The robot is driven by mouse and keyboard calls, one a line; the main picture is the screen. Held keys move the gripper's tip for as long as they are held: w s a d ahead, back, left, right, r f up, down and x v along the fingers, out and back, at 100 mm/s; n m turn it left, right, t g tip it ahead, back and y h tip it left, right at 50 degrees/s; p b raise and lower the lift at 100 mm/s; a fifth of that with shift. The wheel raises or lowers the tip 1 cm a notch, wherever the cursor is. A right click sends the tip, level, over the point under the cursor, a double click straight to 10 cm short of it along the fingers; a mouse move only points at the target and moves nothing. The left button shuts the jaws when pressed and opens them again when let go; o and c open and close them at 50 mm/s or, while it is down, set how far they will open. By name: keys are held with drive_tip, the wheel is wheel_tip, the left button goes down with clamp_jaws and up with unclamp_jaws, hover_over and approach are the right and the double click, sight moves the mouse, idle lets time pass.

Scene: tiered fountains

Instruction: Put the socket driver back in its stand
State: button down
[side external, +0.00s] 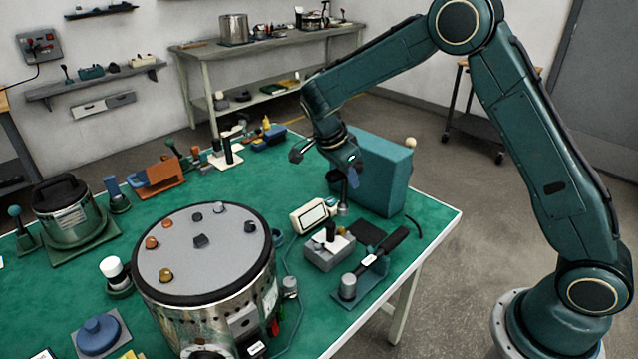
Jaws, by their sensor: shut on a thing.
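My gripper (345,172) is above the green table, in front of the teal box, pointing down. It is shut on a slim upright tool, seemingly the socket driver (343,208), with a dark upper part and a pale metal lower end. The jaws hide part of its upper portion. The lower end shows just right of a cream meter; I cannot tell whether it touches anything. A grey block (322,256) with a black upright piece stands below it, nearer the camera. I cannot tell for sure whether this block is the stand.
A teal box (383,175) stands close behind my gripper. A cream meter (312,215) lies left of the tool. A large metal drum (205,290) fills the front. A black-handled tool on a base (372,270) lies near the table's right edge. Several small items crowd the left.

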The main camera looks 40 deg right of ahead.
drive_tip(key=shift+w, duration=0.1)
drive_tip(key=w+n, duration=0.1)
drive_tip(key=w+a+n+t, duration=0.1)
drive_tip(key=n, duration=0.1)
drive_tip(key=shift+w+a+f+n+t, duration=0.15)
drive_tip(key=shift+a+f+n+t, duration=0.05)
drive_tip(key=shift+n+t, duration=0.1)
drive_tip(key=w+a+f+n+y, duration=0.1)
drive_tip(key=w+a+n+y, duration=0.3)
drive_tip(key=n, duration=1.3)
drive_tip(key=w+a+f+n+y, duration=0.2)
drive_tip(key=w+a+n+y, duration=0.3)
drive_tip(key=n, duration=1.3)
drive_tip(key=w+a, duration=0.2)
drive_tip(key=shift+w+a, duration=0.35)
drive_tip(key=shift+f, duration=0.1)
drive_tip(key=shift+f, duration=0.2)
drive_tip(key=shift+f, duration=1.75)
